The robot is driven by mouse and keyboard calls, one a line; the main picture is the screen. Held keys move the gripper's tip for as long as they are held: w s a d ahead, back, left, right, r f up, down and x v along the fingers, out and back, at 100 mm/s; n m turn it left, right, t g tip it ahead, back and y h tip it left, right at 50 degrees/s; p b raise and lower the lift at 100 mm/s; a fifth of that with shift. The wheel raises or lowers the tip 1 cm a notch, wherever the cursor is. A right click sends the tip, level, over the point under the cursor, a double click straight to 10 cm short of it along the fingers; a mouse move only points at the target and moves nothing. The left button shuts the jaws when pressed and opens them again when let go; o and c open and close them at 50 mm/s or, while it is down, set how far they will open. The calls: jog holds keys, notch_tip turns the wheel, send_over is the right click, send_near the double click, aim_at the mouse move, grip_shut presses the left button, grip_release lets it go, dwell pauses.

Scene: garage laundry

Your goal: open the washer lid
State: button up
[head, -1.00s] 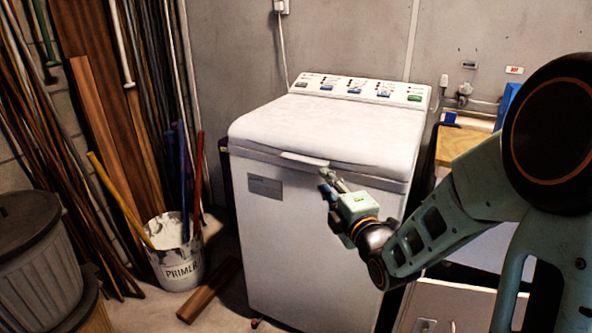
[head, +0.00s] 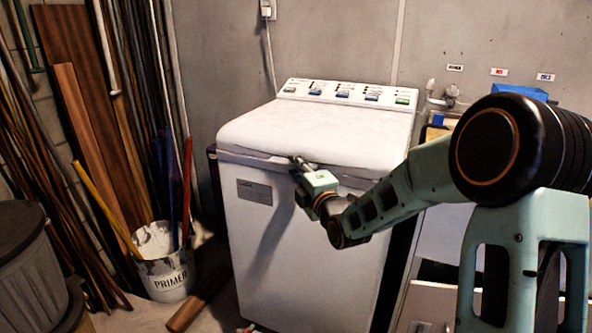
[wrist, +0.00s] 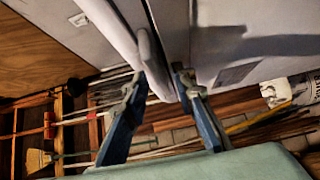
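The white washer (head: 300,240) stands against the back wall with its lid (head: 315,135) down. The lid's front lip also shows in the wrist view (wrist: 108,28), with a rounded handle (wrist: 152,60) on it. My gripper (head: 296,160) is at the lid's front edge, near the middle. In the wrist view, my gripper (wrist: 157,82) has its two fingers apart, with the handle's end between or just beyond the tips. I cannot tell whether a finger touches it. The gripper hides part of the handle in the head view.
A primer bucket (head: 166,275) with poles stands left of the washer, near a wooden plank (head: 198,300) on the floor. A lidded bin (head: 28,255) is at far left. Long boards (head: 90,130) lean on the wall. The washer's control panel (head: 348,92) rises behind the lid.

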grip_shut()
dwell(0.4)
jog(key=shift+r, duration=0.15)
